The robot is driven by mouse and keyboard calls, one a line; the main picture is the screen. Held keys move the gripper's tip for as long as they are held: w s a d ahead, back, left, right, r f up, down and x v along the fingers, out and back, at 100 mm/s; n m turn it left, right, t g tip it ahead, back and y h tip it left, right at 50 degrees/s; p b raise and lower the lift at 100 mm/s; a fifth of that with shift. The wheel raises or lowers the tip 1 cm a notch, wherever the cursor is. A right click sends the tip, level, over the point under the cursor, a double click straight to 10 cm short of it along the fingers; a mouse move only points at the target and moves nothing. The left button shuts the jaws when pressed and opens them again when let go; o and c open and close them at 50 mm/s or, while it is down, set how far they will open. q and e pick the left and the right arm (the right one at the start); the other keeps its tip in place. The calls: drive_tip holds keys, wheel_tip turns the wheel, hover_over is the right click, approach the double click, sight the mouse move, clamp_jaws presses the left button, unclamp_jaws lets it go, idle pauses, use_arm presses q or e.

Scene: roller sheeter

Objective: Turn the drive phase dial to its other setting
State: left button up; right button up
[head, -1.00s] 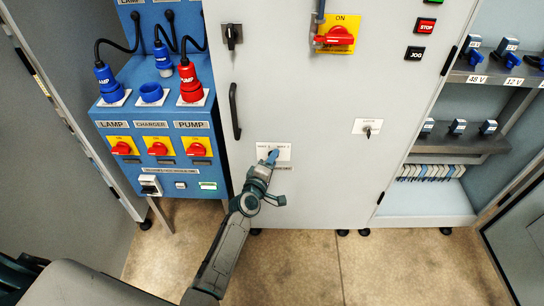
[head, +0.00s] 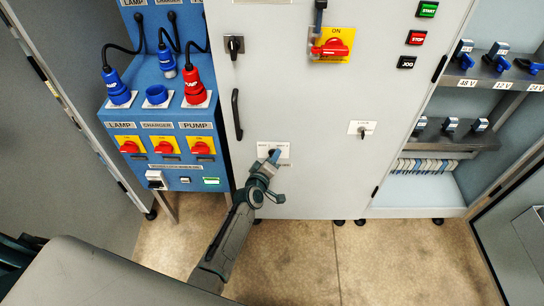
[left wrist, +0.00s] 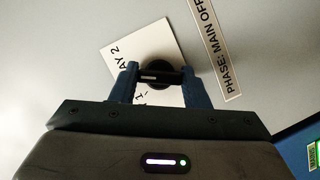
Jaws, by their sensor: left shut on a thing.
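The drive phase dial (left wrist: 158,74) is a round black knob on a white plate (left wrist: 118,57) on the grey cabinet door. In the left wrist view, a label (left wrist: 222,52) beside it reads "PHASE: MAIN OFF". My left gripper (left wrist: 160,78) is shut on the dial, one blue finger on each side of its black bar. In the head view my left gripper (head: 272,157) reaches the dial's plate (head: 284,150) low on the door and hides most of the dial. The plate's lettering is partly covered. My right gripper does not show.
A black door handle (head: 236,114) is up and left of the dial. A key switch (head: 362,130) is to its right, and a red rotary switch (head: 330,47) is above. A blue socket panel (head: 160,130) stands left; shelves (head: 470,85) stand right.

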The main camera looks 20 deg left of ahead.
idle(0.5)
use_arm(q)
drive_tip(key=o, duration=1)
drive_tip(key=shift+s, duration=0.1)
drive_tip(key=p+v, duration=0.1)
drive_tip(key=v, duration=0.9)
drive_tip(key=shift+s+r, duration=0.1)
drive_tip(key=shift+s, duration=0.2)
